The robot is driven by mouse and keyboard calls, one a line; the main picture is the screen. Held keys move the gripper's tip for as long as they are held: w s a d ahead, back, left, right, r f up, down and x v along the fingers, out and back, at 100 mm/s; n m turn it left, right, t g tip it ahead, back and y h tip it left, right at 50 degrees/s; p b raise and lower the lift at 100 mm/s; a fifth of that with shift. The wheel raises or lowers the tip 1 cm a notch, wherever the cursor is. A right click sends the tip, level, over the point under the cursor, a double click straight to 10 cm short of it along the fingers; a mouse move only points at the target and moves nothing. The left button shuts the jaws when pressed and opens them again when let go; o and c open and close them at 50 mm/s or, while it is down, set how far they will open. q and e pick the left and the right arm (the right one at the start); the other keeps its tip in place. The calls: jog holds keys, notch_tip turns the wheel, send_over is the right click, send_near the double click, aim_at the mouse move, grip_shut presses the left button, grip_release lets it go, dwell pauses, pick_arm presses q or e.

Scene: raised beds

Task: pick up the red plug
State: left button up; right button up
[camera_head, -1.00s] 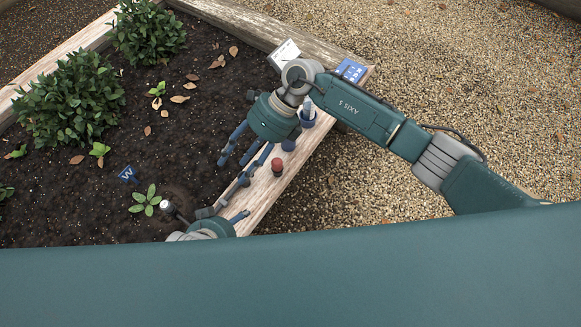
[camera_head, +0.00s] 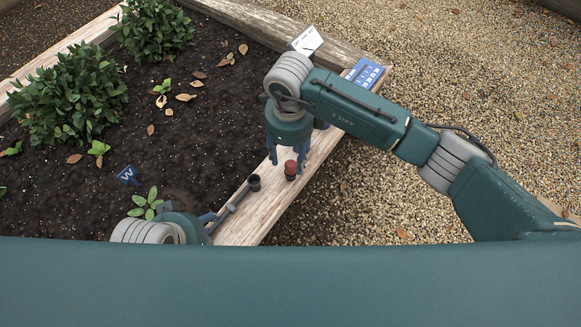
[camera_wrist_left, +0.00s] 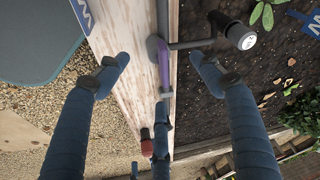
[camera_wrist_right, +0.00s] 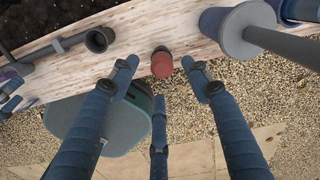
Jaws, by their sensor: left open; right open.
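The red plug (camera_head: 290,167) stands on the wooden edge board of the raised bed. My right gripper (camera_head: 286,158) is open just above it, its fingers pointing down. In the right wrist view the red plug (camera_wrist_right: 162,64) lies between and a little beyond the spread fingertips, with nothing held. My left gripper (camera_head: 207,222) is at the lower left, partly hidden by my own teal body. In the left wrist view its fingers (camera_wrist_left: 160,60) are open over the board and grey pipe, and the red plug (camera_wrist_left: 146,134) shows farther along the board.
A grey pipe (camera_head: 231,207) with a dark open end (camera_head: 254,183) lies left of the plug. A blue cylinder with a grey shaft (camera_wrist_right: 222,26) stands near the plug. Soil lies left, gravel right.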

aim_at(290, 163)
jog(key=f+b, duration=0.1)
jog(key=f, duration=0.4)
jog(key=shift+w+f, duration=0.15)
jog(key=shift+w, duration=0.05)
jog(key=shift+c, duration=0.5)
jog(key=c, duration=1)
